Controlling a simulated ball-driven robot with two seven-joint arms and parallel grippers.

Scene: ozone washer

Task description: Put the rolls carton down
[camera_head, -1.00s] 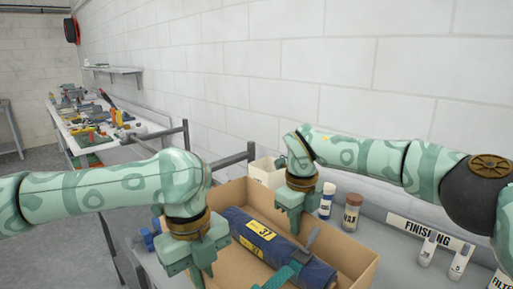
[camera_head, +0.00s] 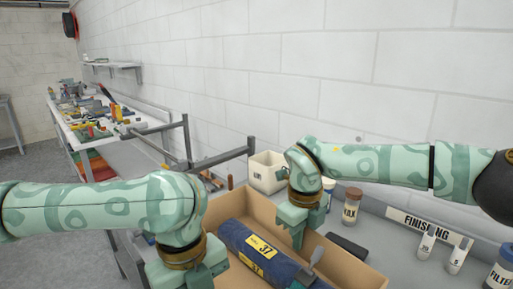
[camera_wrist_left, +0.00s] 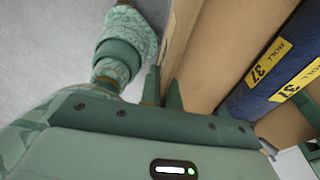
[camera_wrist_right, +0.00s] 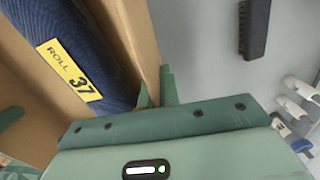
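The rolls carton (camera_head: 345,267) is an open brown cardboard box in the lower middle of the head view. It holds a dark blue roll (camera_head: 238,238) with yellow labels reading 37. My right gripper (camera_head: 299,238) is shut on the carton's right wall, one finger on each side, as the right wrist view (camera_wrist_right: 155,92) shows. My left gripper (camera_head: 188,275) is shut on the opposite wall, which shows between its fingers in the left wrist view (camera_wrist_left: 163,90). The carton's underside is hidden, so I cannot tell whether it touches the bench.
A grey bench lies right of the carton, with a brown jar (camera_head: 352,206), a dark block (camera_head: 347,245), a FINISHING label strip (camera_head: 430,228) and small white bottles (camera_head: 427,243). A white bin (camera_head: 266,172) stands behind, near a grey rail (camera_head: 188,140). A cluttered table (camera_head: 90,125) is far left.

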